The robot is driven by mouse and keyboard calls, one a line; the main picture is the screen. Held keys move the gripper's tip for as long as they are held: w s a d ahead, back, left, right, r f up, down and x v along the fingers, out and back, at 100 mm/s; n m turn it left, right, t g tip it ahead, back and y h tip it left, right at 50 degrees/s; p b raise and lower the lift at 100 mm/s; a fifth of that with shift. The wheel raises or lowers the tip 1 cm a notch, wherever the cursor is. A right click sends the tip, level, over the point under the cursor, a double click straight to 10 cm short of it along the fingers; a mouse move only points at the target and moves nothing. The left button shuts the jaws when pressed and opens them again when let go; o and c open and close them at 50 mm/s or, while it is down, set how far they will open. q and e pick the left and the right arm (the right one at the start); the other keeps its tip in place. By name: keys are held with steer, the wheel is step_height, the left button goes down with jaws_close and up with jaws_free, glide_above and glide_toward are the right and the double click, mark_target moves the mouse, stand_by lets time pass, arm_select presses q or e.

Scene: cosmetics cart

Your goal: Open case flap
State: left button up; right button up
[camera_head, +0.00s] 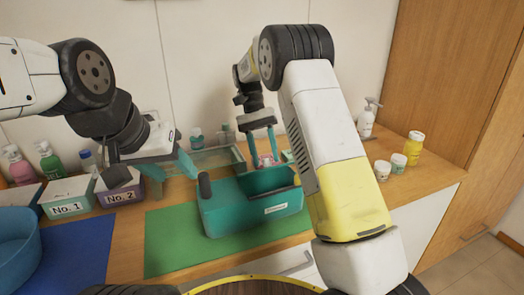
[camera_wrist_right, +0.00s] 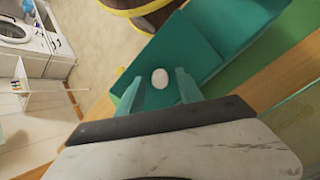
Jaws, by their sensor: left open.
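A teal case (camera_head: 250,208) with a pale label on its front sits on the green mat (camera_head: 175,245). It has a dark rounded end at its left and a yellow one at its right. I cannot clearly tell its flap from its body. The case also shows in the right wrist view (camera_wrist_right: 218,35). My left gripper (camera_head: 183,168) is open and empty, just above and left of the dark end. My right gripper (camera_head: 261,147) points down over the back of the case; in its wrist view the fingers (camera_wrist_right: 158,90) are apart. A white oval thing (camera_wrist_right: 160,78) shows between them, seemingly untouched.
Bins marked No. 1 (camera_head: 66,198) and No. 2 (camera_head: 119,195) stand at the left, with bottles behind. A translucent tray (camera_head: 215,160) lies behind the case. Small jars (camera_head: 398,163) and a pump bottle (camera_head: 366,120) stand at the right. The front of the green mat is clear.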

steer(key=r, duration=0.3)
steer(key=shift+s+r, duration=0.25)
steer(key=shift+r, duration=0.1)
steer(key=s+a+r, duration=0.1)
steer(key=s, duration=1.4)
steer(key=shift+s+a+r, duration=0.15)
steer(key=shift+s+a, duration=0.05)
